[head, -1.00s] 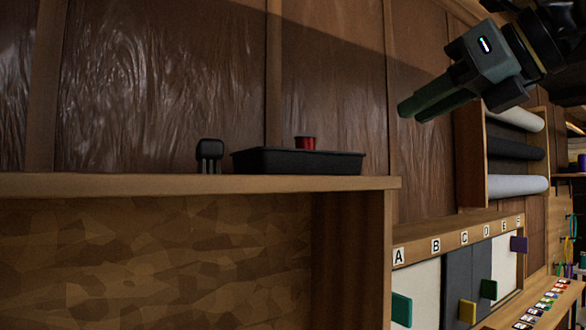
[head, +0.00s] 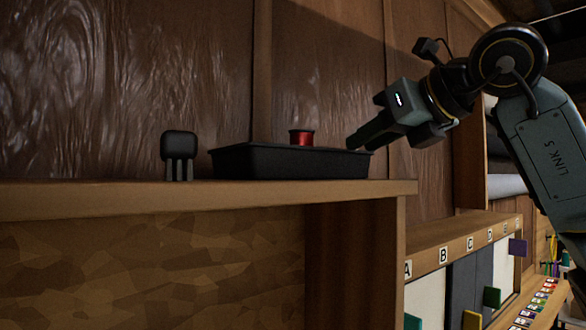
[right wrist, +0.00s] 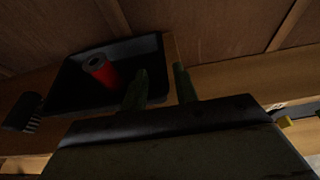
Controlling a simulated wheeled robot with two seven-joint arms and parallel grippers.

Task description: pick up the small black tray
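The small black tray (head: 290,162) sits on the wooden shelf, with a red spool (head: 301,138) standing inside it. The right wrist view also shows the tray (right wrist: 85,85) and the red spool (right wrist: 101,70). My right gripper (head: 357,143) is at the tray's right end, just above its rim. In the right wrist view, the right gripper's (right wrist: 158,82) fingers are apart, one over the tray's inside and one beyond its right wall. Nothing is between them except perhaps that wall; I cannot tell whether they touch it. My left gripper is not in view.
A small black pronged object (head: 179,155) stands on the shelf (head: 120,198) left of the tray. A wooden wall is close behind. Lettered panels (head: 465,285) with coloured tabs are lower right.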

